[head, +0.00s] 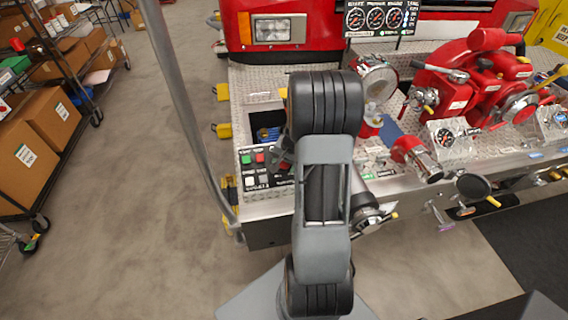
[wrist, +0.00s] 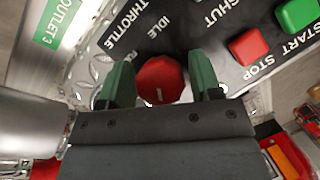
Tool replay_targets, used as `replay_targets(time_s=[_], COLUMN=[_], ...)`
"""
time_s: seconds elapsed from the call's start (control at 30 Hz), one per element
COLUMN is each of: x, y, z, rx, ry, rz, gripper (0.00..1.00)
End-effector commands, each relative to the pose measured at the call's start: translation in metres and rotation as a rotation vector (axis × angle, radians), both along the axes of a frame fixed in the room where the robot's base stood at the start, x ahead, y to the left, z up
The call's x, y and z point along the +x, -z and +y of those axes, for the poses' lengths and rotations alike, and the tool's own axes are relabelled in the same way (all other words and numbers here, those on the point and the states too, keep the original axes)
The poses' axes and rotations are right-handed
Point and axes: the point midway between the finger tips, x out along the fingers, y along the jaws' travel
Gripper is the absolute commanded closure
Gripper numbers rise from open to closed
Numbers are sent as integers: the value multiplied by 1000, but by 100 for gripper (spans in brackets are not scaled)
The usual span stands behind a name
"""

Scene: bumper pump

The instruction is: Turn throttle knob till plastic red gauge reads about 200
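The red throttle knob (wrist: 162,80) is on the black panel, near the printed words THROTTLE and IDLE, in the wrist view. My gripper (wrist: 160,78) has its two green fingers on either side of the knob. The fingers look apart, with only a narrow gap to the knob; I cannot tell whether they touch it. In the head view my arm hides the knob and the gripper. I cannot tell which is the plastic red gauge, and the needles are too small to read.
A red STOP button (wrist: 249,46) and green START button (wrist: 297,14) are close to the right finger. A metal cylinder (wrist: 30,122) is close at the left. Red pump fittings (head: 478,75) crowd the deck. The floor (head: 150,170) at left is clear.

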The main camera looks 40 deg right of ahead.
Motion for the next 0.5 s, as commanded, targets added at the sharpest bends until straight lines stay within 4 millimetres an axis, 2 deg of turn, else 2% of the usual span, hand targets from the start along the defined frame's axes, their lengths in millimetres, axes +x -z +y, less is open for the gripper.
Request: replay_targets(time_s=[0.03,0.37,0.5], x=[0,0,0], y=[0,0,3], z=[0,0,0], rx=[0,0,32], ry=[0,0,62], rz=[0,-1,-18], gripper=[47,78,78])
